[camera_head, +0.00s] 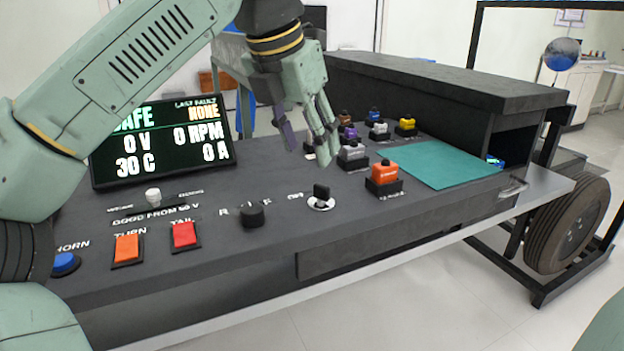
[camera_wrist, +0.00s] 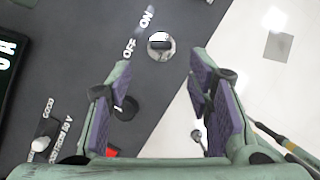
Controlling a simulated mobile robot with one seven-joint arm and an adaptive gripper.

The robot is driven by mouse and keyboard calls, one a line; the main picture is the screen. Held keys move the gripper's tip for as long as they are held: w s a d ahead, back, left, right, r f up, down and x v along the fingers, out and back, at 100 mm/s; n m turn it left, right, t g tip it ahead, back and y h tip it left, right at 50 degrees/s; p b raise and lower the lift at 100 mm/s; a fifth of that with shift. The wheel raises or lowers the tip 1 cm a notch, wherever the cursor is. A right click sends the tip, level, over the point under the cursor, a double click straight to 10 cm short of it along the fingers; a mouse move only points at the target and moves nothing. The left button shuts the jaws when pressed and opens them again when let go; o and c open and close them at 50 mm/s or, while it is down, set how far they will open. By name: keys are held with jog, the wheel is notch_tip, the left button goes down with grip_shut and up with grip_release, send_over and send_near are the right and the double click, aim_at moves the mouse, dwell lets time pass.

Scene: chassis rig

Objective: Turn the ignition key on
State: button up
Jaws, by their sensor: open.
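The ignition key (camera_head: 321,192) is a small black key standing in a silver ring on the dark grey panel, with an OFF label beside it. In the wrist view the key (camera_wrist: 160,44) lies beyond my fingertips, near the OFF and ON labels; I cannot tell exactly which label it points to. My gripper (camera_head: 309,150) hangs above and behind the key in the head view, apart from it. In the wrist view my gripper (camera_wrist: 159,78) has its purple-padded fingers wide apart with nothing between them.
A black rotary knob (camera_head: 252,215) sits left of the key. Orange (camera_head: 127,249) and red (camera_head: 185,236) rocker switches are farther left. An orange block (camera_head: 384,173) and several other coloured blocks stand to the right, near a green mat (camera_head: 450,164). A display (camera_head: 160,140) stands behind.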

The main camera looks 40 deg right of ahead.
aim_at(321, 185)
jog(key=b+x, duration=0.1)
jog(key=x, duration=0.8)
jog(key=shift+d+f, duration=0.1)
jog(key=shift+f, duration=0.05)
grip_shut()
